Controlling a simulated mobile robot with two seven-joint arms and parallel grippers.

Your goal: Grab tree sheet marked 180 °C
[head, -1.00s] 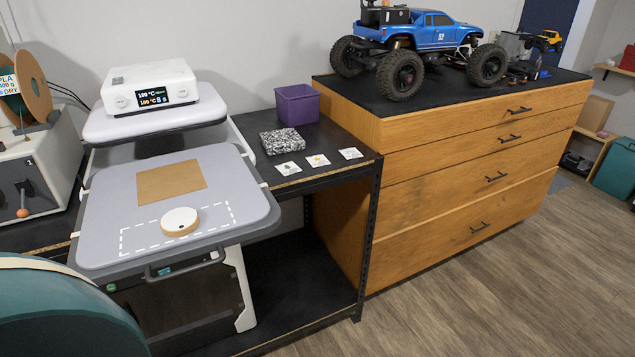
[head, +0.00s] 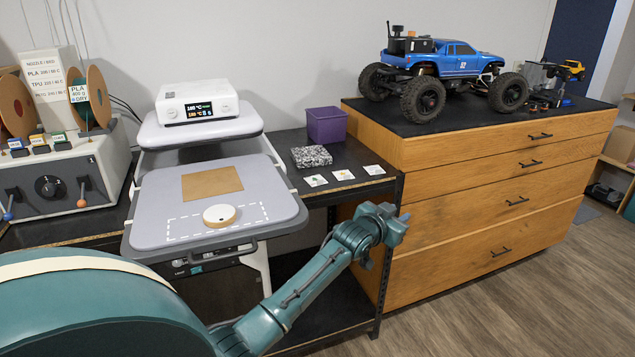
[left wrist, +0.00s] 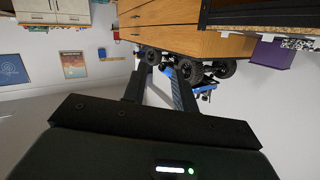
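Three small white sheets lie in a row on the black shelf top. The left sheet (head: 316,180) has a small green mark that may be a tree. The middle sheet (head: 344,174) has an orange-yellow mark, and the right sheet (head: 373,170) has faint marks. Their print is too small to read. My left gripper (head: 403,222) is in front of the shelf's right corner, to the right of and nearer than the sheets. In the left wrist view its two fingers (left wrist: 156,92) stand apart with nothing between them. My right gripper is not in view.
A heat press (head: 150,225) with a display reading 180 °C stands left, holding a brown sheet (head: 212,183) and a round white-topped piece (head: 219,215). A speckled block (head: 311,156) and purple bin (head: 326,125) sit behind the sheets. A wooden drawer cabinet (head: 480,215) stands right.

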